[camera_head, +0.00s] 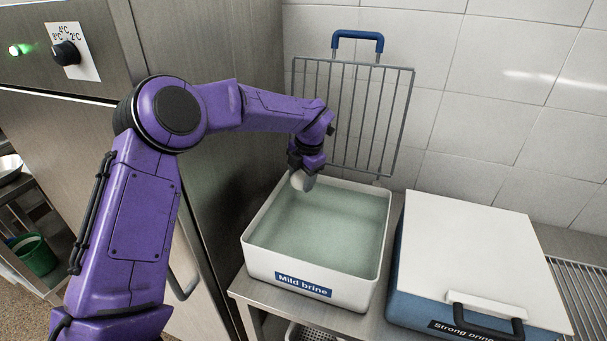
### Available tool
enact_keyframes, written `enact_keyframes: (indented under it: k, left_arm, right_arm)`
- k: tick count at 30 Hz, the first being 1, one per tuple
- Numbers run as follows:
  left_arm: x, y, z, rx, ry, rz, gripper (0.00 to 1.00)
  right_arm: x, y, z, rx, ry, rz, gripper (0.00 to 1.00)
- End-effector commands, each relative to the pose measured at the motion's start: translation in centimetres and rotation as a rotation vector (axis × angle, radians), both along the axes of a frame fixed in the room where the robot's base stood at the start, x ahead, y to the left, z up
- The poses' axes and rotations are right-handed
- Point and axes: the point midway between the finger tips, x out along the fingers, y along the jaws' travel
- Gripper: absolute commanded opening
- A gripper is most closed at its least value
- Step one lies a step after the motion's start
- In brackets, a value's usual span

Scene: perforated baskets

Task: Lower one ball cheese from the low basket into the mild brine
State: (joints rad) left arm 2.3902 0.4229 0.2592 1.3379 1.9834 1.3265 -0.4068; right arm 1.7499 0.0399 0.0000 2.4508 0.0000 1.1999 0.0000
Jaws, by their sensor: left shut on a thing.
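My left gripper (304,172) is shut on a pale ball cheese (302,181). It holds the cheese over the back left part of the open white tub labelled "Mild brine" (257,263). Greenish, cloudy brine (325,228) fills much of the tub. The cheese is close to the liquid; I cannot tell whether it touches it. The gripper hides the cheese's upper part. A perforated basket (308,333) shows in part under the bench at the bottom edge; its contents are hidden. My right gripper is not in view.
A wire rack with a blue handle (357,36) stands upright behind the tub. A closed "Strong brine" box (478,258) stands close on the right with a black handle in front. A steel cabinet (232,60) rises on the left. A green bucket (36,254) sits lower left.

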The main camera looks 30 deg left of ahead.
Motion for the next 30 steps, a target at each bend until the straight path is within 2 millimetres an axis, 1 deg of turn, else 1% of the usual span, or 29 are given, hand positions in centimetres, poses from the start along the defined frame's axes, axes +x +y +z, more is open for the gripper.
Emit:
enact_keyframes:
  k: [1, 3, 15, 20, 27, 28, 29, 30]
  left_arm:
    - [0.0, 0.0, -1.5, 0.0, 0.0, -0.001, 0.24]
    - [0.0, 0.0, -2.5, 0.0, 0.0, -0.001, 0.24]
    - [0.0, 0.0, -8.0, -0.002, 0.001, -0.001, 0.24]
    - [0.1, 0.0, -9.0, -0.001, 0.0, -0.001, 0.24]
    - [0.1, 0.0, -9.0, -0.001, 0.0, -0.001, 0.24]
    - [0.1, 0.0, -9.0, -0.001, 0.0, -0.001, 0.58]
    - [0.1, 0.0, -9.0, -0.001, 0.0, -0.001, 0.68]
    - [0.1, 0.0, -9.0, -0.001, 0.0, -0.001, 0.81]
  right_arm:
    - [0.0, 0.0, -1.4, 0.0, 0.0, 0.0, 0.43]
    - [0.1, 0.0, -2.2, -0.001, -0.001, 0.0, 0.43]
    - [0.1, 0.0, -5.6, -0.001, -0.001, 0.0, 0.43]
    - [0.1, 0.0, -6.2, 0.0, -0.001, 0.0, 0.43]
    - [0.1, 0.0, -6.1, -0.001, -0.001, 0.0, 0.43]
    - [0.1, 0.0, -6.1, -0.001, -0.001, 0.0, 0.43]
    - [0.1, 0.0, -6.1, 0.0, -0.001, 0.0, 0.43]
    - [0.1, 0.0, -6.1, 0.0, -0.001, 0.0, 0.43]
